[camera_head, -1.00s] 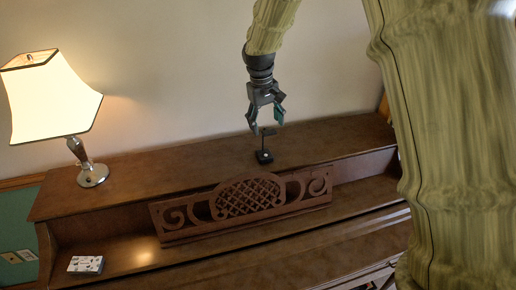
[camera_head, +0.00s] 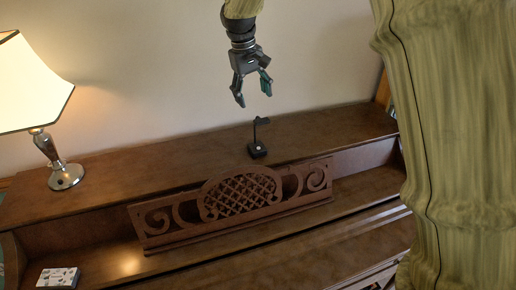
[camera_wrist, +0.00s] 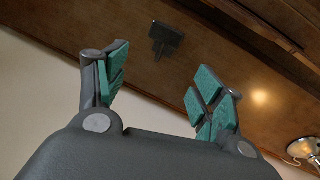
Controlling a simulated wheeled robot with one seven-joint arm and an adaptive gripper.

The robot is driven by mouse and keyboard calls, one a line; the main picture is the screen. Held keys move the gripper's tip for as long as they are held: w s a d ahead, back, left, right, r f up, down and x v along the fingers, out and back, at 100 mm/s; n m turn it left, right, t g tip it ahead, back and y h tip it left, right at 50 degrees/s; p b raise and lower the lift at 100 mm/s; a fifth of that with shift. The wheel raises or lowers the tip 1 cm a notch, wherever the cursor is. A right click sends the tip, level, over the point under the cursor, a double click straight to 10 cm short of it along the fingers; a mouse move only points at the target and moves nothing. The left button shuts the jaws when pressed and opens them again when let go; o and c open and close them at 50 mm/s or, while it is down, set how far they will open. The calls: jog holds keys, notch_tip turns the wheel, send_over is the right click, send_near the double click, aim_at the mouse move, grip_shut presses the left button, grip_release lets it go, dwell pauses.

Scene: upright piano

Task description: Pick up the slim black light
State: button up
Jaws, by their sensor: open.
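The slim black light (camera_head: 257,141) stands upright on the piano's top, behind the carved music stand. It has a small square base, a thin post and a short flat head. My gripper (camera_head: 254,101) is open and empty, above the light and apart from it. In the wrist view the light (camera_wrist: 166,36) shows beyond the fingers, nearer the left one in the picture. My gripper's teal-padded fingers (camera_wrist: 157,90) are spread wide there, with nothing between them.
A lit table lamp (camera_head: 65,176) with a cream shade stands at the left of the piano top (camera_head: 150,165). The carved music stand (camera_head: 165,222) is in front of the light. A small patterned box (camera_head: 58,277) lies on the lower ledge. The wall is close behind.

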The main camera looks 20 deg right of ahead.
aim_at(257, 117)
jog(key=f, duration=0.2)
jog(key=f+p, duration=0.1)
jog(key=f, duration=0.1)
jog(key=shift+w+d, duration=0.15)
jog(key=shift+d, duration=0.15)
jog(key=f+p, duration=0.1)
jog(key=f, duration=0.1)
jog(key=f+p, duration=0.1)
jog(key=f, duration=0.1)
jog(key=shift+w+d+f+p, duration=0.1)
jog(key=shift+w+d+p, duration=0.05)
jog(key=shift+d+p, duration=0.15)
jog(key=shift+d+f, duration=0.1)
jog(key=shift+f, duration=0.45)
grip_shut()
